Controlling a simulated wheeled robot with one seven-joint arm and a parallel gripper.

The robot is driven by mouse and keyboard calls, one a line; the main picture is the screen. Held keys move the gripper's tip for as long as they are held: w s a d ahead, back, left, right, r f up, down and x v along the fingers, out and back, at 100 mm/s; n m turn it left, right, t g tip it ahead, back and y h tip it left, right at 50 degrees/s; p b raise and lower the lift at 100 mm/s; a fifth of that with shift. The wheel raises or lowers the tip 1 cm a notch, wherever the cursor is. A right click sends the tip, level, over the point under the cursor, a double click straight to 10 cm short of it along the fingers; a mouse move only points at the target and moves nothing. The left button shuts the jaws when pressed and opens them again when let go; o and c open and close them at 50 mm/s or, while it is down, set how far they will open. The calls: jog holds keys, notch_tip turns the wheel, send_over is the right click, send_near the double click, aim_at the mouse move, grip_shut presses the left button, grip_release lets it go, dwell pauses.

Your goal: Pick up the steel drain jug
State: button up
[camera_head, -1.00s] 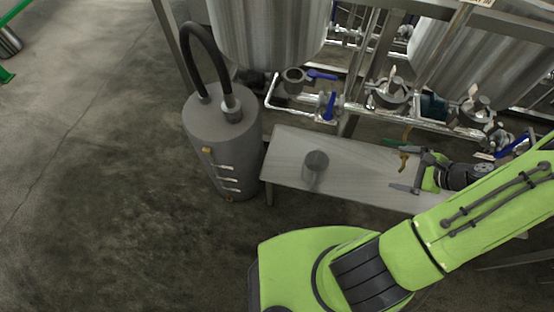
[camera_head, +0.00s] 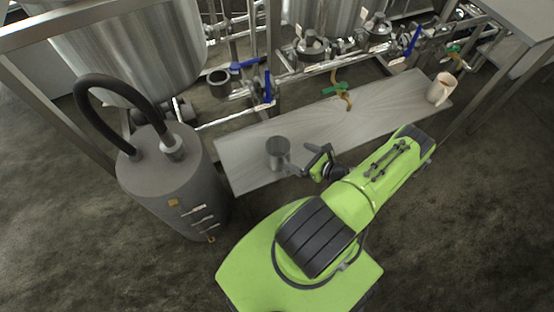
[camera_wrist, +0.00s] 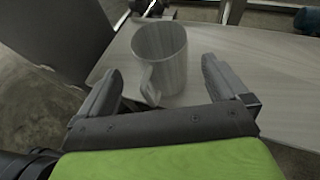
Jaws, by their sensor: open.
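The steel drain jug (camera_head: 277,151) stands upright near the left end of the pale bench (camera_head: 245,176). My gripper (camera_head: 303,159) is just to the right of the jug in the head view, low over the bench. In the wrist view the jug (camera_wrist: 161,52) stands ahead of my gripper (camera_wrist: 160,82), with its handle facing me and reaching between the fingertips. The fingers are spread wide, one on each side, and hold nothing.
A tall grey cylinder (camera_head: 175,190) with a black hose stands left of the bench. A white jug (camera_head: 441,88) stands at the bench's far right end. Steel tanks, pipes and blue-handled valves (camera_head: 267,88) line the back. The bench middle is mostly clear.

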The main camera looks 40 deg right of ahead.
aim_at(281, 158)
jog(key=b+x, duration=0.2)
jog(key=x, duration=0.6)
jog(key=shift+w+a+f+b, duration=0.15)
jog(key=shift+w+f+b, duration=0.1)
jog(key=shift+w+b, duration=0.05)
jog(key=shift+r, duration=0.15)
jog(key=c, duration=1.1)
